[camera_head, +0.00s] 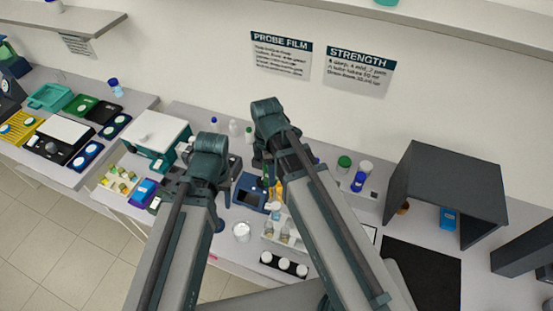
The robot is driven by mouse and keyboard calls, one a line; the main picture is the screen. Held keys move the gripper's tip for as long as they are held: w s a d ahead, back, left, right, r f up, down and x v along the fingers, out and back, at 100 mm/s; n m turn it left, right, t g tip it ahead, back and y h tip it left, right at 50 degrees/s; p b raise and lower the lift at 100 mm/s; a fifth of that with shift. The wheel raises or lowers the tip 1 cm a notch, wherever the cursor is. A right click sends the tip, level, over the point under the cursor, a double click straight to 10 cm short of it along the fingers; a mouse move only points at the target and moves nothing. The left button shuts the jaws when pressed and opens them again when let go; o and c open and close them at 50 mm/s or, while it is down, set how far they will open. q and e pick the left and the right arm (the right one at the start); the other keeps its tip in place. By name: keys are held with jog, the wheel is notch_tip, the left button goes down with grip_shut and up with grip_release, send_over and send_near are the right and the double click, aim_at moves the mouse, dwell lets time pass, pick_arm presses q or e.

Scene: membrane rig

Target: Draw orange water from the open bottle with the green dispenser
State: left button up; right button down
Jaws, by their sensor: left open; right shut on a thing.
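My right gripper (262,165) is mostly hidden behind its own wrist and forearm, at the middle of the bench. It is shut on a slim green thing, likely the green dispenser (267,183), of which only a sliver shows. An orange bottle (278,191) stands just below and beside it, partly covered by the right arm. I cannot tell whether the dispenser's tip is inside the bottle. My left gripper (174,189) is open and largely hidden by its wrist, over the bench near the white-topped box.
A blue device (249,192) lies between the arms. A white cup (241,231), a rack (285,236) and a black strip of white-lidded jars (284,264) stand in front. A white-topped box (157,132) is at left, a dark hood (450,185) at right. Bottles (358,181) stand behind.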

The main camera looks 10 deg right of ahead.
jog(key=shift+s+a, duration=0.6)
jog(key=shift+s, duration=0.3)
jog(key=shift+r+p, duration=0.85)
